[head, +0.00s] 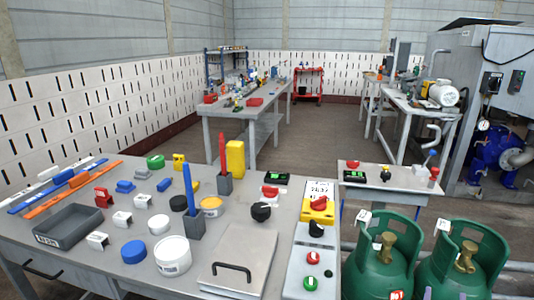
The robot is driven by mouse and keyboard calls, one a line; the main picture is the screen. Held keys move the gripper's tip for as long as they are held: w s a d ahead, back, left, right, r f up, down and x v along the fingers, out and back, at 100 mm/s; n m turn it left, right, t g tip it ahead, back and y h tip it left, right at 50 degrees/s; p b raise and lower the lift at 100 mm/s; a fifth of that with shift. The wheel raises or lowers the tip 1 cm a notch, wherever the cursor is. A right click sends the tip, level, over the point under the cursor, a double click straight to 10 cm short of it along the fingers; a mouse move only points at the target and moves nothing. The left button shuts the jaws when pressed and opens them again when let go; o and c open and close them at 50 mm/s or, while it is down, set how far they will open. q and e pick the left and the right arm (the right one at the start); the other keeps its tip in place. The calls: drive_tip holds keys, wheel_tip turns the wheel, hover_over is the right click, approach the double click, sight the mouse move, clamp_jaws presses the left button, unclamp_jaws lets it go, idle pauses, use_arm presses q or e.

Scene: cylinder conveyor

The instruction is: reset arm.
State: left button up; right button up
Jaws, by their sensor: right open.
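Neither of my grippers nor my arms can be made out in the head view. The near workbench (125,215) fills the lower left and middle. Two green gas cylinders (360,275) (430,285) with brass valves stand upright at the lower right, beside the bench. Each has a white tag on its collar.
The bench holds a grey tray (70,237), a metal plate with a black handle (240,250), a white tub (172,258), a yellow block (235,159) and a control panel (296,270). A small table (400,178) stands behind the cylinders. Open floor (310,132) lies beyond.

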drive_tip(key=s+d+r+n+t, duration=0.25)
drive_tip(key=d+r+n, duration=0.25)
drive_tip(key=d+r, duration=0.6)
drive_tip(key=s+a+f+n+g+y, duration=0.1)
drive_tip(key=s+f+g+y, duration=0.4)
drive_tip(key=f, duration=0.8)
drive_tip(key=s+a+f+n+g+y, duration=0.1)
drive_tip(key=s+f+g, duration=0.45)
drive_tip(key=f, duration=0.75)
drive_tip(key=s+f+g, duration=0.3)
drive_tip(key=s, duration=0.7)
drive_tip(key=s+a+f+g, duration=0.1)
drive_tip(key=s+f+g, duration=0.25)
drive_tip(key=s, duration=0.75)
drive_tip(key=s+f+g, duration=0.3)
drive_tip(key=s+f, duration=0.1)
drive_tip(key=s, duration=0.6)
drive_tip(key=s+a+f+y, duration=0.1)
drive_tip(key=a+f+y, duration=0.1)
drive_tip(key=a, duration=1)
drive_tip(key=s+a+f+m+y, duration=0.1)
drive_tip(key=a+f, duration=0.3)
drive_tip(key=a, duration=0.8)
drive_tip(key=shift+f+y, duration=0.25)
drive_tip(key=shift+y, duration=0.25)
